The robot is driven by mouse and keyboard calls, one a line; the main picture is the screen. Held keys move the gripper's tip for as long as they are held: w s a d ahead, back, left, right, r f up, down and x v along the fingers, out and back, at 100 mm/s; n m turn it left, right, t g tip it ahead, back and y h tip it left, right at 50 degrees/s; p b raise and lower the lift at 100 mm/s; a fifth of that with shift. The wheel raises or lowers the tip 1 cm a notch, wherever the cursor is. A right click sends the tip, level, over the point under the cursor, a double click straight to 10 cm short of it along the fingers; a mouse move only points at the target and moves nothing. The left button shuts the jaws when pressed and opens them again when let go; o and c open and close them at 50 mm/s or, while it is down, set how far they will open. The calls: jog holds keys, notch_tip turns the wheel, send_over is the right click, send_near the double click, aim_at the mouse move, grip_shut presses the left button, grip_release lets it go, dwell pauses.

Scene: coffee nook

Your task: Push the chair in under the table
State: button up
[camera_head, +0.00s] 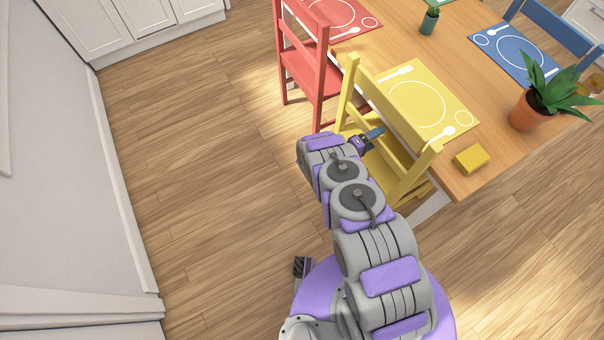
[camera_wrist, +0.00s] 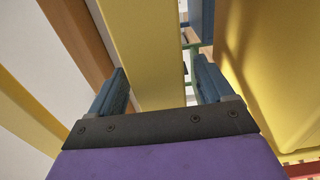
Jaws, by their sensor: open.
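The yellow chair (camera_head: 414,178) stands at the near end of the wooden table (camera_head: 478,118), its backrest close to the table edge. The red chair (camera_head: 309,62) stands at the table's left side. My gripper (camera_head: 373,134) is at the yellow chair's backrest, on the side away from the table. In the wrist view my gripper (camera_wrist: 162,90) is open, with a yellow chair bar (camera_wrist: 145,55) showing between its blue fingers. I cannot tell whether the fingers touch the bar. My arm hides part of the yellow chair's lower frame.
A yellow placemat (camera_head: 418,101), a small yellow block (camera_head: 471,159) and a potted plant (camera_head: 541,104) are on the table's near end. A blue chair (camera_head: 560,30) stands at the far right. White cabinets (camera_head: 130,22) line the back left. The wooden floor (camera_head: 200,150) on the left is clear.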

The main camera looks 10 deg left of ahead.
jog(key=v, duration=1.1)
jog(key=shift+s+p, duration=0.15)
jog(key=shift+p, duration=0.2)
jog(key=shift+a, duration=0.15)
